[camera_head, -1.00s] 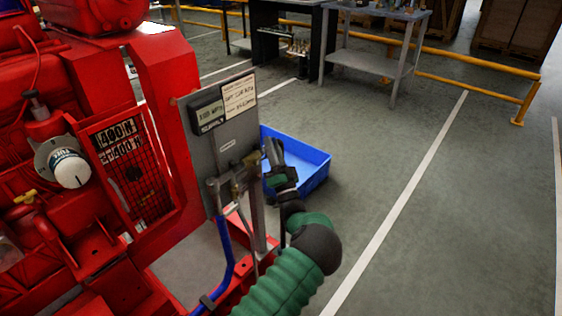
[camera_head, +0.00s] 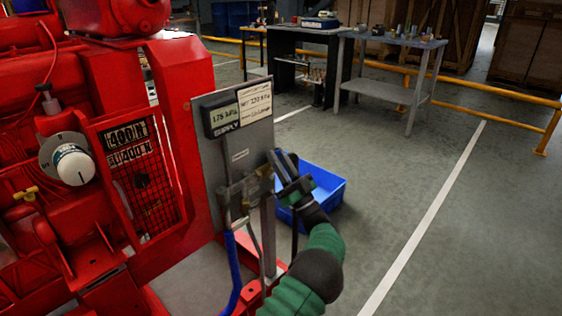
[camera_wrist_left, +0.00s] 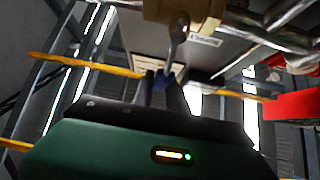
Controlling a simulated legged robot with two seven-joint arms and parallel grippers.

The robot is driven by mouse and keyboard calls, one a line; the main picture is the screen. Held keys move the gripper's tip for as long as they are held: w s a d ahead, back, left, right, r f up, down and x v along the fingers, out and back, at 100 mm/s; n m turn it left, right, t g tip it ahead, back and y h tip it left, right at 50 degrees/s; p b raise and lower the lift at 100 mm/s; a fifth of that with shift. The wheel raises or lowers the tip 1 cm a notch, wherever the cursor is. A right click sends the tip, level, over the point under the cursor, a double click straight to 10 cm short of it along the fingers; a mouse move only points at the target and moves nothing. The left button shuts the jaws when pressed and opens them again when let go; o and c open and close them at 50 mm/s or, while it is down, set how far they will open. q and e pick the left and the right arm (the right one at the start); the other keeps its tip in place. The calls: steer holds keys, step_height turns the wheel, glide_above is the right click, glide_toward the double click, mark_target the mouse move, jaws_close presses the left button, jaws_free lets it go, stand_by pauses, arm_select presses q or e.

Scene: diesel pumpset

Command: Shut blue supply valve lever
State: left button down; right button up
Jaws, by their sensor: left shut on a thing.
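The supply valve (camera_head: 238,190) is a brass body with pipe fittings low on a grey upright panel (camera_head: 240,150). In the left wrist view, its grey lever (camera_wrist_left: 177,42) runs down from the brass body (camera_wrist_left: 185,14) to a blue end (camera_wrist_left: 164,79). My left gripper (camera_head: 276,160) is at the right edge of the panel, beside the valve. In the left wrist view its fingers (camera_wrist_left: 165,92) are shut on the blue end of the lever. The fingers hide most of the lever in the head view. My right gripper is not in view.
A small supply display (camera_head: 223,115) and a white label (camera_head: 255,105) are on the panel. A blue hose (camera_head: 235,270) hangs below the valve. The red pumpset (camera_head: 170,100) stands close at left. A blue crate (camera_head: 330,195) is on the floor behind my gripper. Floor at right is clear.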

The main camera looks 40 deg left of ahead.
arm_select(q)
steer(key=shift+a+f, duration=0.15)
steer(key=shift+a, duration=0.1)
steer(key=c, duration=1.8)
jaws_free()
steer(key=o, duration=0.5)
steer(key=shift+a+f, duration=0.15)
steer(key=shift+a, duration=0.1)
steer(key=shift+d, duration=0.4)
steer(key=p+v, duration=0.4)
steer(key=v, duration=1.2)
steer(key=shift+f, duration=0.3)
